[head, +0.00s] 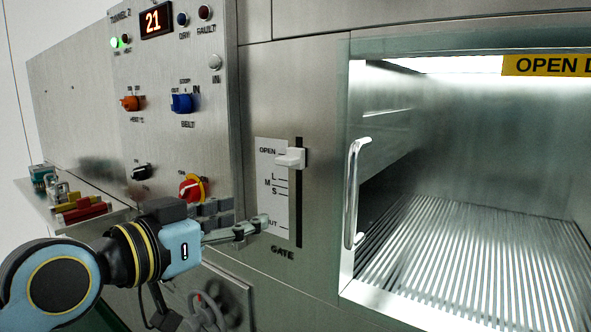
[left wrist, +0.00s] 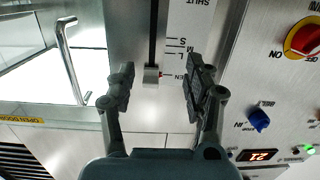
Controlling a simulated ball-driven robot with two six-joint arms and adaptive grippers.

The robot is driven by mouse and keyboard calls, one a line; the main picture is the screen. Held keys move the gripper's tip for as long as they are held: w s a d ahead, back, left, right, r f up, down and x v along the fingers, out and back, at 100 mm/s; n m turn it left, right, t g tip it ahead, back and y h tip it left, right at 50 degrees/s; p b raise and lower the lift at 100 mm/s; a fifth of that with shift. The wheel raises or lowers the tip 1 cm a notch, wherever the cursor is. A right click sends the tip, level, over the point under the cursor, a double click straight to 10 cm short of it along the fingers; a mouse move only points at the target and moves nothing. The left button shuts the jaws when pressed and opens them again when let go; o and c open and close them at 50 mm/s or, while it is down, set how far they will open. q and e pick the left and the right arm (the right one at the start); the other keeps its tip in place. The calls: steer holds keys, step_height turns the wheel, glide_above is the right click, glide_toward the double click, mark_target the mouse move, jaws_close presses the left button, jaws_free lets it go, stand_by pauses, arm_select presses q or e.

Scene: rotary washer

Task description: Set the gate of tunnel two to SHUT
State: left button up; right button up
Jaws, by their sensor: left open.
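The white gate lever (head: 290,158) sits in a dark vertical slot (head: 299,215) on the steel panel, level with the OPEN mark near the top of its scale plate (head: 272,185). The lower end of the plate carries the SHUT mark, partly hidden by my left gripper (head: 250,227) in the head view. In the left wrist view, which is turned over, the lever (left wrist: 151,77) shows between the two spread fingers of my left gripper (left wrist: 158,80). The gripper is open and holds nothing; in the head view its fingers are below the lever. My right gripper is not in view.
A chrome door handle (head: 353,195) stands out right of the slot, beside the lit chamber with its ribbed floor (head: 470,250). Left are a red-and-yellow knob (head: 192,188), a blue belt knob (head: 182,103), an orange knob (head: 130,103) and a shelf of coloured items (head: 80,208).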

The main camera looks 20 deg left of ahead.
arm_select(q)
steer(key=t, duration=0.1)
glide_toward(282, 162)
steer(key=w, duration=0.1)
steer(key=shift+m+h, duration=0.4)
steer(key=p+x, duration=0.1)
steer(key=x, duration=0.9)
steer(key=shift+w+f, duration=0.1)
steer(key=shift+w, duration=0.1)
jaws_close()
